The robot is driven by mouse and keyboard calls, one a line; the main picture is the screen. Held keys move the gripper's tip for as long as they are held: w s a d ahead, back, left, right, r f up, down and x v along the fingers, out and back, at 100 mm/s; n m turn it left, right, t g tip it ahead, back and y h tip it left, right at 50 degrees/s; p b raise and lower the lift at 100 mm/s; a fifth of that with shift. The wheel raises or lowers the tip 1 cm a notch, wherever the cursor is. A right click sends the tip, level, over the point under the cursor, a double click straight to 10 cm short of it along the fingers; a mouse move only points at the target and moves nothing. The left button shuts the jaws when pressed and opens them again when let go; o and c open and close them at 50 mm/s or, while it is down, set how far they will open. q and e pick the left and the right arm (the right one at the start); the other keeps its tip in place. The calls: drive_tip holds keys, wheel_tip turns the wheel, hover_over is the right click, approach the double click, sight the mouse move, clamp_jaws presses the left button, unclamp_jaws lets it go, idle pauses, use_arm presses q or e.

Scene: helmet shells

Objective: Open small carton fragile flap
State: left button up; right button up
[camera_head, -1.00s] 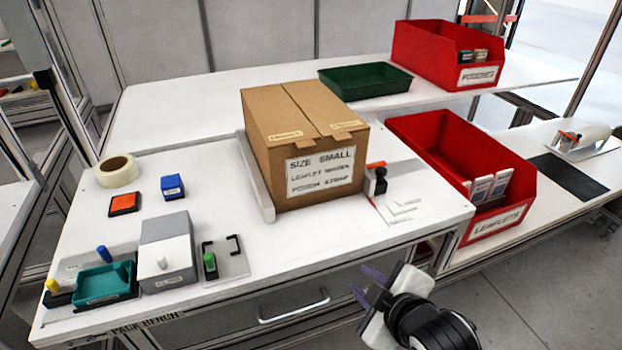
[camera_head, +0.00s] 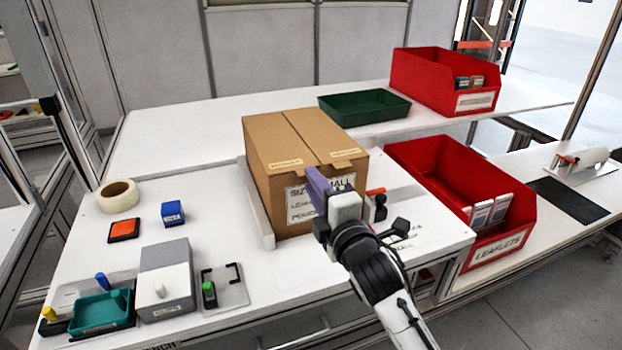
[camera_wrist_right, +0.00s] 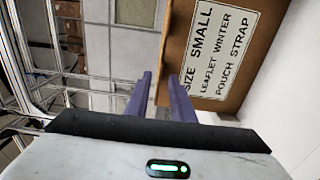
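The small carton (camera_head: 268,140) is a brown cardboard box on the white bench, its two top flaps closed with a seam between them. Each flap has a small label and a tab at the front edge. A white label reading SIZE SMALL is on its front, partly hidden by my right gripper in the head view; the label (camera_wrist_right: 222,50) shows sideways in the right wrist view. My right gripper (camera_head: 318,183) is in front of the carton, near the top front edge. My left gripper is not in view.
Red bins (camera_head: 448,170) (camera_head: 425,70) stand right of and behind the carton, and a green tray (camera_head: 364,95) lies behind it. A stamp (camera_head: 376,200) stands close to its right. A grey box (camera_head: 166,265), teal tray (camera_head: 100,308) and tape roll (camera_head: 118,196) are at left.

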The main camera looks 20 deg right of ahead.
drive_tip(key=shift+w, duration=1.1)
clamp_jaws()
idle(0.7)
